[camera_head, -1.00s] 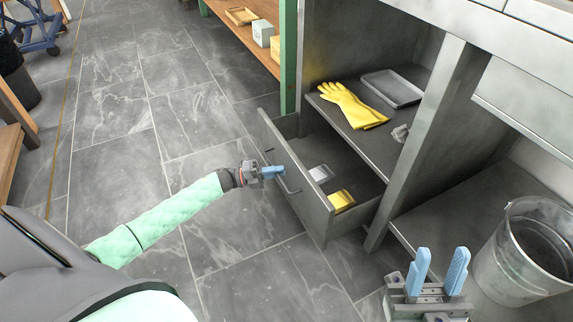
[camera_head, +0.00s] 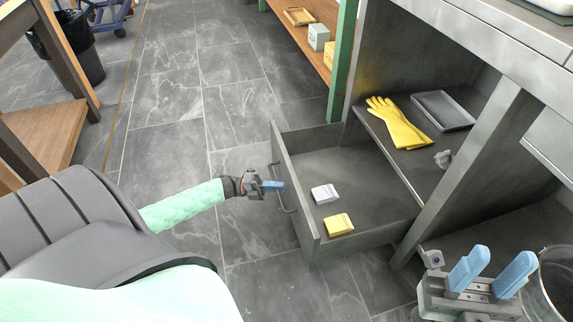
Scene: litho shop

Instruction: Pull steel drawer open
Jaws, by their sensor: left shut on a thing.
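The steel drawer (camera_head: 298,207) stands well out of the grey steel cabinet, its front facing left. Inside it lie a white box (camera_head: 324,194) and a yellow box (camera_head: 338,224). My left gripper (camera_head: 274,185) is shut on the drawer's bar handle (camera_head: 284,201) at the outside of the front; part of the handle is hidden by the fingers. My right gripper (camera_head: 493,274) is at the lower right, its two blue fingers apart with nothing between them, in front of the cabinet's right bay.
Yellow gloves (camera_head: 398,122), a grey tray (camera_head: 443,110) and a crumpled rag (camera_head: 443,158) lie on the shelf above the drawer. A metal bucket (camera_head: 557,290) stands beside my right gripper. A wooden bench (camera_head: 50,125) is at left. The tiled floor left of the drawer is clear.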

